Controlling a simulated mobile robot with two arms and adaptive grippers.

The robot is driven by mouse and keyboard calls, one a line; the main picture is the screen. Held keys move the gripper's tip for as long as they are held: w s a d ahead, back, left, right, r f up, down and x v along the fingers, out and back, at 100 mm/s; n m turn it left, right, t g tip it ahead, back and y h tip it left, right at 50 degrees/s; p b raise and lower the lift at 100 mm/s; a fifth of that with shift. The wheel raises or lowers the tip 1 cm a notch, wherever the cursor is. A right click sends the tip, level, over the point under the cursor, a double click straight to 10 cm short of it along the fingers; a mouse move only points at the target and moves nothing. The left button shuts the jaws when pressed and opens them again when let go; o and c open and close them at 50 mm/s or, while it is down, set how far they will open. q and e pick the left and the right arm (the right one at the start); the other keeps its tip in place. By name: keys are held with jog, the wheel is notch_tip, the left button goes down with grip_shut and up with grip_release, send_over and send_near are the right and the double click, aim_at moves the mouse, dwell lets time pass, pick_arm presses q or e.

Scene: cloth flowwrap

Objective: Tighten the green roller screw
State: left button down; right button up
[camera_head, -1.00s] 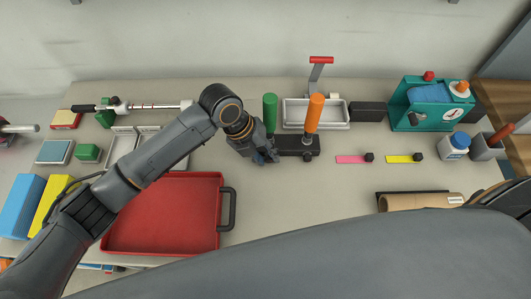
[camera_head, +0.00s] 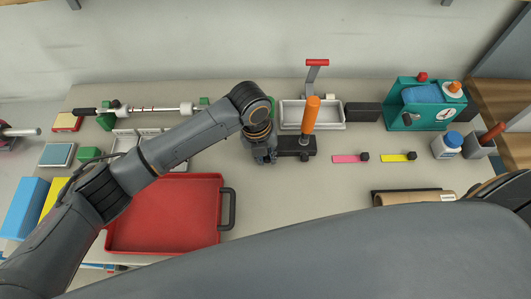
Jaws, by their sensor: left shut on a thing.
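My left gripper (camera_head: 264,158) is at the left end of the black roller base (camera_head: 290,143). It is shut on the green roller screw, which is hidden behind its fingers. The green roller is also hidden, behind my wrist. The orange roller (camera_head: 311,115) stands upright on the right part of the base, with its own dark knob (camera_head: 305,156) in front, free of the gripper. My right gripper is not in view.
A red tray (camera_head: 165,240) with a dark handle lies below my left arm. A white tray (camera_head: 345,124) is behind the base. Pink (camera_head: 347,159) and yellow (camera_head: 396,158) strips lie to the right, near a teal machine (camera_head: 408,116). Bare table lies in front of the base.

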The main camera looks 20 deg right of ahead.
pick_arm(q)
jog(key=c, duration=1.5)
grip_release()
jog(key=shift+r, duration=0.1)
notch_tip(320, 180, up, 12)
jog(key=a, duration=0.1)
jog(key=shift+w+a, duration=0.25)
jog(key=shift+a, duration=0.1)
